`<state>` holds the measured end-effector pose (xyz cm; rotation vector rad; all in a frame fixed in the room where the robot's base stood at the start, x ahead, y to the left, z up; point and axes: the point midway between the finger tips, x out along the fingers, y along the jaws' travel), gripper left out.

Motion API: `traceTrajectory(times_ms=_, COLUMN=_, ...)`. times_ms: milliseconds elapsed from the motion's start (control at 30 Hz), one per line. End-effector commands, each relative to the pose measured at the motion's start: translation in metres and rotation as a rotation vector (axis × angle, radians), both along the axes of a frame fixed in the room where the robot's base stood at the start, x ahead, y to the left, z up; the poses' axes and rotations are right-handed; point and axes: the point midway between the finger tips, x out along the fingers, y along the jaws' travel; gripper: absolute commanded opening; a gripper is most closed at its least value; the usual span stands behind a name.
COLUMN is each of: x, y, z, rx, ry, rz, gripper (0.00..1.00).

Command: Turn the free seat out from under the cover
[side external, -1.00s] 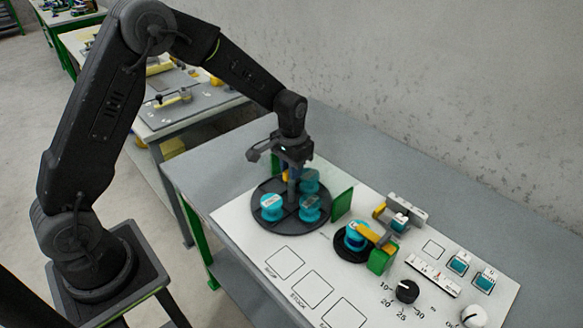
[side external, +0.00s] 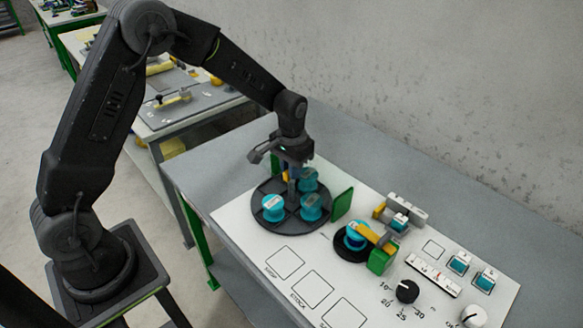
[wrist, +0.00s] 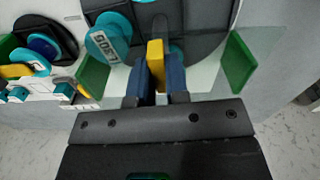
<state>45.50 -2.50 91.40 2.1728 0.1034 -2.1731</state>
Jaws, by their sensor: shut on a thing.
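The dark round turntable (side external: 287,228) carries three teal spools: one at the left (side external: 273,208), one at the back right (side external: 307,180) and one at the front right (side external: 313,207). Its back-left part shows no spool, but my gripper partly hides that area. The clear cover (wrist: 205,75) spans between two green panels, the one on the left (wrist: 93,76) and the one on the right (wrist: 239,60) in the wrist view. My gripper (wrist: 158,75) is shut on a yellow peg (wrist: 156,53) at the turntable. A labelled spool (wrist: 108,46) is beside the fingers.
Right of the turntable, a smaller black holder (side external: 346,252) bears a blue-and-teal spool (side external: 356,236) beside a yellow arm (side external: 376,238) and a green block (side external: 382,260). A black knob (side external: 407,291) and teal switches lie farther right. The front of the white board is clear.

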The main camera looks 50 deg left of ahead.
Motion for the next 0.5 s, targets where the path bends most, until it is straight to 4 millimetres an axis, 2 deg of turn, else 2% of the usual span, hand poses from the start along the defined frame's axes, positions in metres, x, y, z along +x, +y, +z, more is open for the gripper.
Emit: traceTrajectory(times_ms=500, x=0.0004, y=0.0000, z=0.0009, rx=-0.001, ry=-0.001, rz=0.251, gripper=0.00)
